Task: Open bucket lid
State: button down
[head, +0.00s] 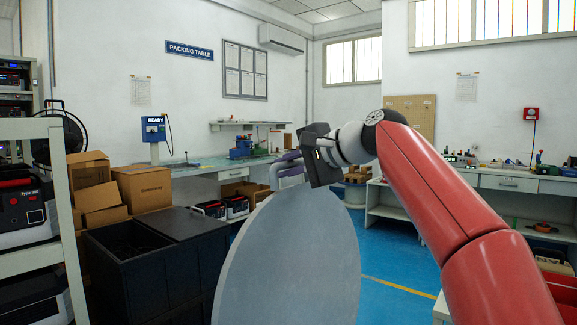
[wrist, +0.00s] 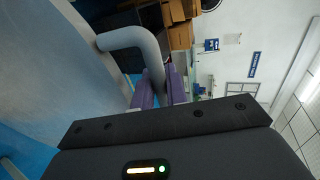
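The lid (head: 295,255) is a large round grey disc, tilted up nearly on edge in the lower middle of the head view. Its lower edge is cut off by the frame. Its grey curved handle (head: 276,176) stands out from its face near the top. In the wrist view the lid (wrist: 60,70) fills the left side. My gripper (head: 288,162) is at the handle, and its purple fingers (wrist: 160,92) lie on either side of the handle bar (wrist: 140,38), closed on it. I cannot see the bucket body.
Black bins (head: 158,268) and stacked cardboard boxes (head: 143,187) stand left of the lid. A shelf with a black and red case (head: 22,208) is at far left. Workbenches (head: 500,180) line the back and right. Blue floor (head: 390,262) is open right of the lid.

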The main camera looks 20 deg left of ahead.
jog(key=c, duration=1.5)
grip_release()
jog(key=shift+f, duration=0.1)
jog(key=shift+o, duration=0.2)
jog(key=v, duration=0.7)
jog(key=shift+d+b, duration=0.35)
jog(key=shift+b, duration=0.05)
jog(key=s+d+f+n+h, duration=0.1)
jog(key=s+d+f+h, duration=0.3)
jog(key=s+d+f, duration=0.4)
jog(key=s+d+f+n+h, duration=0.1)
jog(key=s+d+f+h, duration=0.3)
jog(key=s+d+f, duration=0.5)
jog(key=s+d+f+n+h, duration=0.2)
jog(key=s+d+f+h, duration=0.3)
jog(key=f, duration=1.6)
jog(key=s+d, duration=0.4)
jog(key=d, duration=0.3)
jog(key=shift+s+f+t, duration=0.2)
jog(key=shift+f+t, duration=0.2)
